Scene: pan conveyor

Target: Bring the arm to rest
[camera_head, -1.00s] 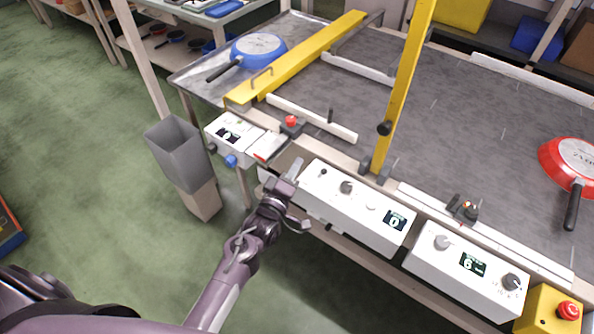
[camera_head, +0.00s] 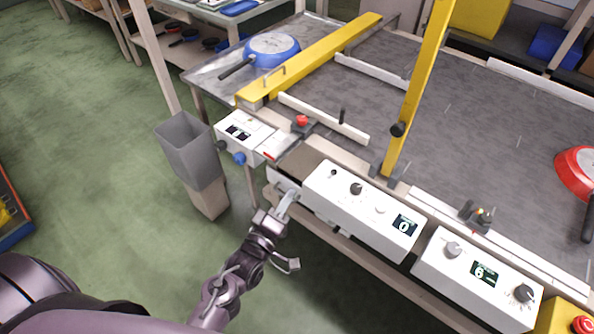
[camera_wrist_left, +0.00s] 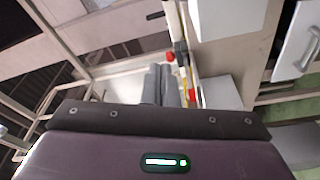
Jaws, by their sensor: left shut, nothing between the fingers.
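My left arm comes in from the lower left in the head view. Its gripper (camera_head: 287,203) is shut and empty, just in front of the conveyor's front edge, beside the left end of the white control box (camera_head: 362,205). In the left wrist view the two grey fingers (camera_wrist_left: 160,86) lie together with nothing between them. My right gripper is not in view.
A blue pan (camera_head: 272,49) lies at the conveyor's far left end, behind a yellow bar (camera_head: 318,57). A red pan (camera_head: 575,172) lies at the right. A grey bin (camera_head: 186,147) stands left of the conveyor.

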